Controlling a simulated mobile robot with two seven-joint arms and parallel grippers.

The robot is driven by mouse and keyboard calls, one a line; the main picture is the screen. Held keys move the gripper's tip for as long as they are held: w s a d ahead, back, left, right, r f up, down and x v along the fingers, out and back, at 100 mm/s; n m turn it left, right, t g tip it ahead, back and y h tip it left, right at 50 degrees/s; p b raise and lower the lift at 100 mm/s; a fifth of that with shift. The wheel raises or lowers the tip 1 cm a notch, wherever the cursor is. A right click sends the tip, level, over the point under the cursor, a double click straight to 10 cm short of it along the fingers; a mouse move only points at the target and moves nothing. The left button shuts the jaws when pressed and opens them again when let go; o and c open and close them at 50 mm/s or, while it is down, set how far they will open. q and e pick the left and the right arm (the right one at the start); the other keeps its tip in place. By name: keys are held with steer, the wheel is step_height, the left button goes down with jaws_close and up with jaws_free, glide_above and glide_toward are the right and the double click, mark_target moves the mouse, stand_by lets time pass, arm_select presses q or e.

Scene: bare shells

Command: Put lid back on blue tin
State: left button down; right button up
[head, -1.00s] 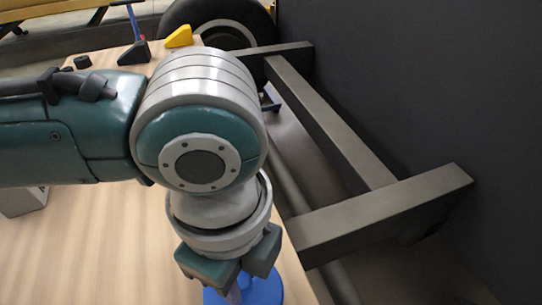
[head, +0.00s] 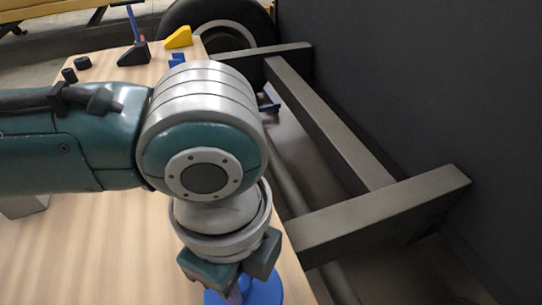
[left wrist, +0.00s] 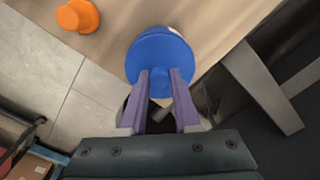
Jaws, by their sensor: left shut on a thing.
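The blue round lid (left wrist: 160,48) is held in the left wrist view, with its knob between the two purple fingers of my left gripper (left wrist: 160,78). In the head view the lid (head: 264,292) shows only in part at the bottom edge, beside and below my left gripper (head: 236,290). The gripper is shut on the lid. A small pale patch shows at the lid's far edge in the wrist view; I cannot tell what it is. The blue tin cannot be made out under the lid, so I cannot tell whether they touch. My right gripper is not in view.
An orange knobbed object (left wrist: 77,15) lies on the wooden table (head: 95,235). Black cylinders (head: 82,62), a yellow wedge (head: 179,37) and a black wedge (head: 134,54) stand at the far end. A dark metal frame (head: 335,130) runs past the table's right edge.

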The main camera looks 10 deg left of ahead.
arm_select(q)
steer(key=shift+r+p, duration=0.1)
steer(key=shift+p, duration=0.25)
steer(key=shift+f, duration=0.25)
stand_by(1.0)
steer(key=shift+p, duration=0.55)
stand_by(0.4)
steer(key=c, duration=0.6)
jaws_free()
steer(key=shift+o, duration=0.6)
steer(key=o, duration=0.4)
